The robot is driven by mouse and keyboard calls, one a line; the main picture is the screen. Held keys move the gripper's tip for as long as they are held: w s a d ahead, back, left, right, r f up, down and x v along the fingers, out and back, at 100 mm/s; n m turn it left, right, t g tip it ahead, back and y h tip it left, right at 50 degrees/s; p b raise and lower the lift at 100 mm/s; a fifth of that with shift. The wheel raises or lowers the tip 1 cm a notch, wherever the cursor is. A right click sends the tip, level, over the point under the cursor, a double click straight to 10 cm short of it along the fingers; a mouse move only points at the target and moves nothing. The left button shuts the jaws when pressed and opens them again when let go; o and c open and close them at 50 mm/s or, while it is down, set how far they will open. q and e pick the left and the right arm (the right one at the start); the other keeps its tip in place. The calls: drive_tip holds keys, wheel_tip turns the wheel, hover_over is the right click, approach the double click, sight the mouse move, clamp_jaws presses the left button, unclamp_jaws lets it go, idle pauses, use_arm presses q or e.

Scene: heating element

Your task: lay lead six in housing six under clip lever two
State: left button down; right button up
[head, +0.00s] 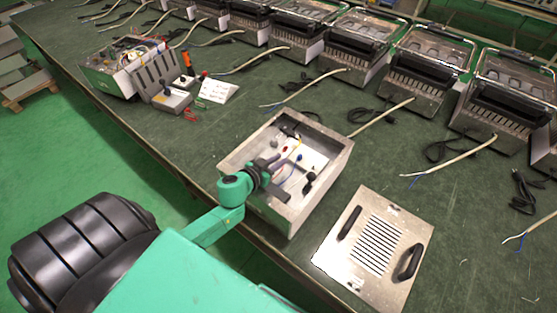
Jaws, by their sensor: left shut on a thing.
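An open metal box (330,180) stands near the table's front edge, with wiring inside. My left gripper (277,164) reaches over its left wall from the front and is low inside it. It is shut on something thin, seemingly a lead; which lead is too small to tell. A pale lead (294,152) runs up and right beside the fingers, and blue leads (290,176) lie to the right over a white panel (313,158). Housing six and clip lever two are too small to make out and may be partly hidden by my gripper. My right gripper is out of view.
A metal cover (335,257) with slots and two black handles lies right of the box. A row of metal units (427,65) with cables lines the back. A tester box (120,65), a grey tool and a white card (217,91) are at the left.

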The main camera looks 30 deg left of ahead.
use_arm(q)
drive_tip(key=shift+f, duration=0.2)
drive_tip(key=c, duration=0.8)
unclamp_jaws()
drive_tip(key=shift+r, duration=0.1)
